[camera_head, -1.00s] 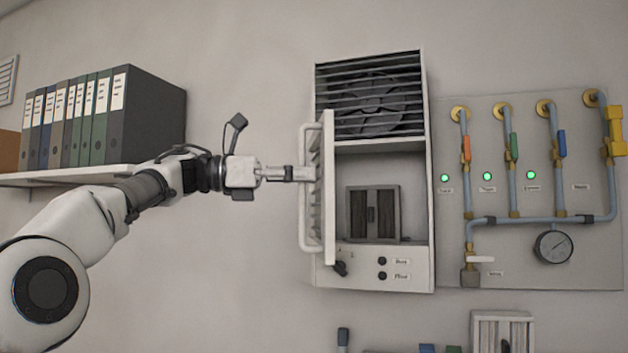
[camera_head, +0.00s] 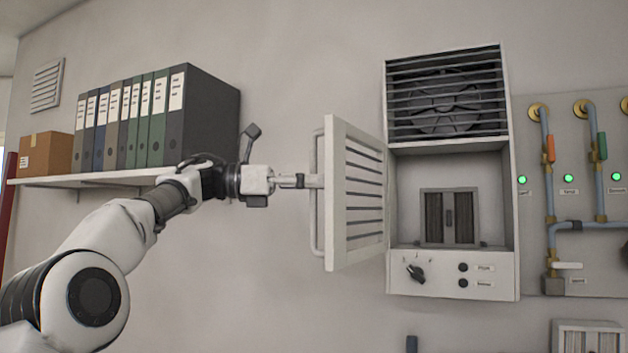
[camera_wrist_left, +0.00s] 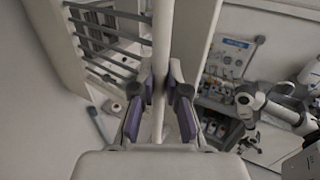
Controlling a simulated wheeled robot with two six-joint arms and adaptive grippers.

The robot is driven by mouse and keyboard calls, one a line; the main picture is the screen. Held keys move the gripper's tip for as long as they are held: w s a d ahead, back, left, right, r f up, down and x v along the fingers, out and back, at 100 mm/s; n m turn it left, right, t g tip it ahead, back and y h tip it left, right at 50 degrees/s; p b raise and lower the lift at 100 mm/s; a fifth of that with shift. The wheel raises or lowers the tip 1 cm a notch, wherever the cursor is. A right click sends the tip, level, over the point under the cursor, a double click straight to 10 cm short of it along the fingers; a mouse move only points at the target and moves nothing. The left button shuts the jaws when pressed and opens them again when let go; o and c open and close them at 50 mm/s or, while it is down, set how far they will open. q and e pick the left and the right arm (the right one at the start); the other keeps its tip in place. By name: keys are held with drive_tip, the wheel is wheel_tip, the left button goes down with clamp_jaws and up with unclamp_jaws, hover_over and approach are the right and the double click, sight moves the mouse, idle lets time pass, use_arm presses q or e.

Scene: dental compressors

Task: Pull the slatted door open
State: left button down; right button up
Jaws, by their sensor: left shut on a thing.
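The slatted door (camera_head: 356,195) is white and stands swung open to the left of the wall cabinet (camera_head: 508,190). Its tall bar handle (camera_head: 317,222) is on the door's outer left side. My left gripper (camera_head: 314,181) is shut on this handle. In the left wrist view, the handle bar (camera_wrist_left: 161,40) runs between the purple-padded fingers of my left gripper (camera_wrist_left: 160,100). The cabinet's inside shows a small dark-slatted block (camera_head: 449,218). My right gripper is not visible in the head view.
A shelf (camera_head: 100,178) at the left holds several binders (camera_head: 150,120) and a cardboard box (camera_head: 46,154). Below the cabinet opening is a panel with a black knob (camera_head: 416,273). Pipes with valves (camera_head: 548,150) are at the right. The wall below the door is clear.

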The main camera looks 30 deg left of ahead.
use_arm(q)
drive_tip(key=shift+r, duration=0.1)
drive_tip(key=c, duration=1.4)
unclamp_jaws()
drive_tip(key=shift+o, duration=1.1)
drive_tip(key=shift+w+d, duration=0.2)
drive_tip(key=shift+d, duration=0.05)
drive_tip(key=v, duration=1.2)
